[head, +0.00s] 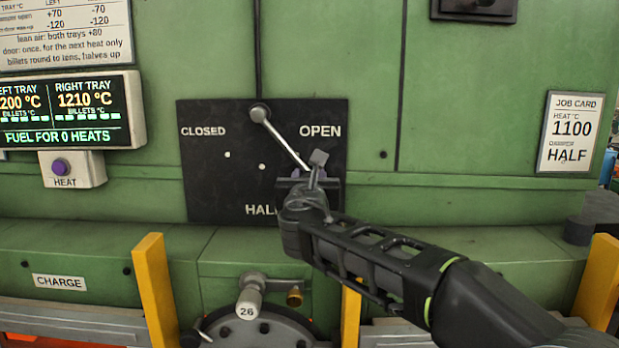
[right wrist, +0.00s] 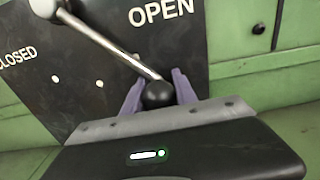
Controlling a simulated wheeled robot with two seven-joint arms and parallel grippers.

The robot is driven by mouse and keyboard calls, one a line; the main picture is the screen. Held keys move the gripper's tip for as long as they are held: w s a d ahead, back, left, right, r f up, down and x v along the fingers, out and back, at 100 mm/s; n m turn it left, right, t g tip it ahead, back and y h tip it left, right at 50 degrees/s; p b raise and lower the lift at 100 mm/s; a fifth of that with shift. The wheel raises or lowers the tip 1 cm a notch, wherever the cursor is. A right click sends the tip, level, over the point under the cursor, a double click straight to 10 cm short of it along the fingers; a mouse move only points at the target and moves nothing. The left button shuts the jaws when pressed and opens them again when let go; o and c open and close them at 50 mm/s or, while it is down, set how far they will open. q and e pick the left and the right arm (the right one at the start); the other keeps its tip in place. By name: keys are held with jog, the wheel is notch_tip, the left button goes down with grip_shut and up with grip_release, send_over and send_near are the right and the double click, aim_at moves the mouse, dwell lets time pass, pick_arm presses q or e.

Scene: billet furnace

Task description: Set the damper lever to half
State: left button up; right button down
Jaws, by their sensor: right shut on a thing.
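The damper lever (head: 285,139) is a silver rod on a round pivot, mounted on a black plate (head: 200,185) marked CLOSED, HALF and OPEN. The rod slants down and right from the pivot, passing below the OPEN label, to the right of the white dot above HALF. In the right wrist view the lever (right wrist: 112,46) ends in a black ball knob (right wrist: 158,95). My right gripper (head: 308,180) is shut on this knob, with its purple fingers (right wrist: 158,92) on either side. In the head view it hides the knob and part of HALF. My left gripper does not show.
A job card (head: 571,133) at the right reads heat 1100, damper HALF. A tray display (head: 70,110) and HEAT button (head: 61,167) are at the left. Below are a handle tagged 26 (head: 249,303) and yellow posts (head: 155,288).

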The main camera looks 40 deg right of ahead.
aim_at(262, 188)
jog(key=w+a+f+m+b, duration=0.1)
jog(key=a+m+b, duration=0.1)
jog(key=b, duration=0.1)
jog(key=w+a+f+m+b, duration=0.1)
jog(key=w+a+m+b, duration=0.1)
jog(key=b, duration=0.1)
jog(key=w+a+f+m+b, duration=0.2)
jog(key=a, duration=0.1)
jog(key=shift+w+m+b, duration=0.15)
jog(key=shift+m+b, duration=0.15)
jog(key=shift+b, duration=0.1)
jog(key=shift+w+a+r+m+b, duration=0.15)
jog(key=shift+w+a+m+b, duration=0.15)
jog(key=shift+w+a+m, duration=0.3)
jog(key=shift+s+a, duration=0.1)
jog(key=c, duration=1)
grip_release()
jog(key=shift+o, duration=0.2)
jog(key=shift+s+a, duration=0.3)
jog(key=shift+s, duration=0.1)
jog(key=b+v, duration=0.2)
jog(key=v, duration=0.5)
jog(key=shift+w, duration=0.1)
